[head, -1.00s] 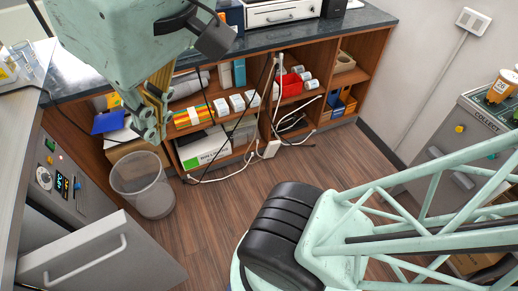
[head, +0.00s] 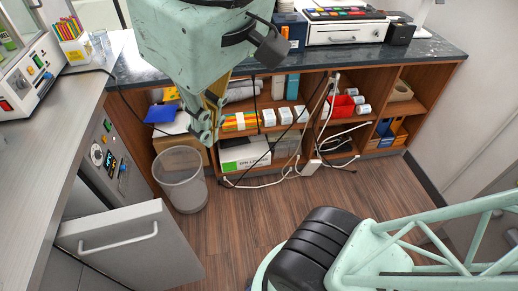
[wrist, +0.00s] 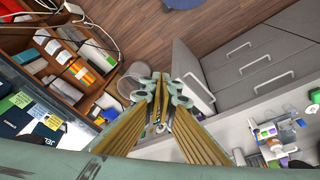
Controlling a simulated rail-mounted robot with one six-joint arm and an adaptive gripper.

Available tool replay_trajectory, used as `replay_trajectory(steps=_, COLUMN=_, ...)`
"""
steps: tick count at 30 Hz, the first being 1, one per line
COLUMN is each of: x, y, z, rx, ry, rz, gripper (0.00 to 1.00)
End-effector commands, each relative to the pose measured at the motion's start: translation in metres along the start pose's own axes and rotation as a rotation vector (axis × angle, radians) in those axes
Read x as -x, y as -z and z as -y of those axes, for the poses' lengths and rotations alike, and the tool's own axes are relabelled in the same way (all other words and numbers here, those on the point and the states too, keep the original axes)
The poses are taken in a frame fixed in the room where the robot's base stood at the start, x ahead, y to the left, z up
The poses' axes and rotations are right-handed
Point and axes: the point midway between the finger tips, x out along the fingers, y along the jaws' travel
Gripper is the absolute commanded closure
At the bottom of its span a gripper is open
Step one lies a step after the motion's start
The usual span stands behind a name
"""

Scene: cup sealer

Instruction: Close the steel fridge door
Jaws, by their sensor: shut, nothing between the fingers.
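The steel fridge door (head: 135,255) is a grey panel with a bar handle (head: 118,240), standing open from the cabinet under the left counter in the head view. In the wrist view the door (wrist: 188,66) is just right of my fingertips. My gripper (head: 203,128) hangs above and beyond the door, near the shelves in the picture. It is shut and empty, and apart from the handle. It also shows in the wrist view (wrist: 161,87). The inside of the fridge is mostly hidden behind the door and counter.
A mesh waste bin (head: 181,182) stands on the floor beyond the door. Wooden shelves (head: 378,120) with boxes and cables run along the back. The steel counter (head: 60,115) is at the left. Open wooden floor (head: 245,215) lies right of the door.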

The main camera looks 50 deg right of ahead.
Motion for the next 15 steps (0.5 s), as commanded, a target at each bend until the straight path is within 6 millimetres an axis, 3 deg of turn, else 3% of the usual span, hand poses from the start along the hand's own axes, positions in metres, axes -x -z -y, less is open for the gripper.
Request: replay_trajectory(steps=15, x=-0.054, y=0.024, z=-0.003, rx=0.333, ry=-0.031, rz=0.170, gripper=1.00)
